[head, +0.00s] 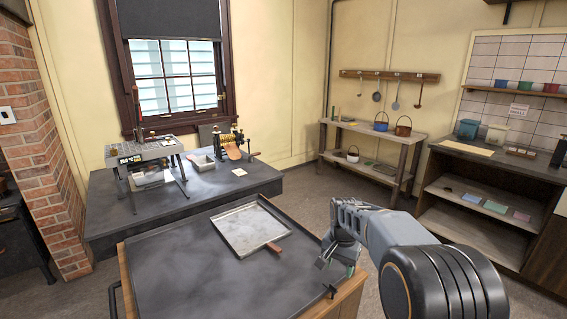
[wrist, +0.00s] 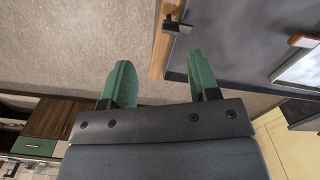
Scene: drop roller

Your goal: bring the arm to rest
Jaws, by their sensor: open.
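My gripper (head: 336,264) is at the right edge of the dark-topped table (head: 180,270) in the head view, with my arm reaching in from the lower right. In the wrist view my gripper (wrist: 162,72) shows two green fingers set well apart with nothing between them. Floor and the table's wooden edge (wrist: 162,45) show beyond the fingers. Whether any part of the gripper touches the table I cannot tell.
A pale square tray (head: 243,231) with a wooden-handled tool (head: 275,248) lies on the near table. A back bench (head: 120,210) holds a press (head: 232,142). A shelf bench (head: 370,130) with baskets and a counter (head: 480,170) stand right. Floor between is clear.

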